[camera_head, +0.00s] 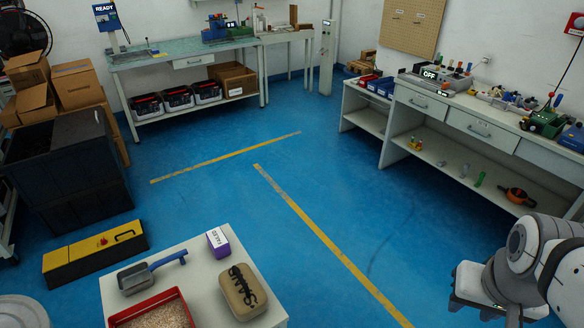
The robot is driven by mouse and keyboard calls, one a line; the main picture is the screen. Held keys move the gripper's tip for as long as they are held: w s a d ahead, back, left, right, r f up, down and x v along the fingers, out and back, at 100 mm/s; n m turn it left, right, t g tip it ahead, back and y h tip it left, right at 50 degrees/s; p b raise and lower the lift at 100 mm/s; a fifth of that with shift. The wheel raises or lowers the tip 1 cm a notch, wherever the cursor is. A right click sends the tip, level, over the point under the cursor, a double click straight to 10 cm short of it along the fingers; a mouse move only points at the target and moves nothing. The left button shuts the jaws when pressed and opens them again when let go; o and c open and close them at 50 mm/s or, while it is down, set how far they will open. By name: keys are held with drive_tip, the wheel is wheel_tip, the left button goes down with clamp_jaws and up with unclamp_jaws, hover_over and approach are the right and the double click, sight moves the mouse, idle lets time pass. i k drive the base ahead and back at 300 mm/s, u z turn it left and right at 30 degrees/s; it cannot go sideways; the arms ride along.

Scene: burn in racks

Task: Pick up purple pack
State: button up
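The purple pack (219,243) is a small box with a white label on top. It sits near the back right edge of the white table (203,276) at the bottom of the head view. My gripper (503,315) hangs at the bottom right corner, far to the right of the table and apart from the pack. Its fingertips are cut off or too dark to read, so I cannot tell its opening.
A grey scoop with a blue handle (150,270) and a red tray (153,311) of grains share the table. A yellow-and-black case (95,252) lies on the floor to the left. The blue floor (330,180) between the benches is clear.

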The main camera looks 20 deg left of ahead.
sight(220, 247)
drive_tip(key=i, duration=2.65)
drive_tip(key=u, duration=3.2)
drive_tip(key=i, duration=1.05)
drive_tip(key=u, duration=1.6)
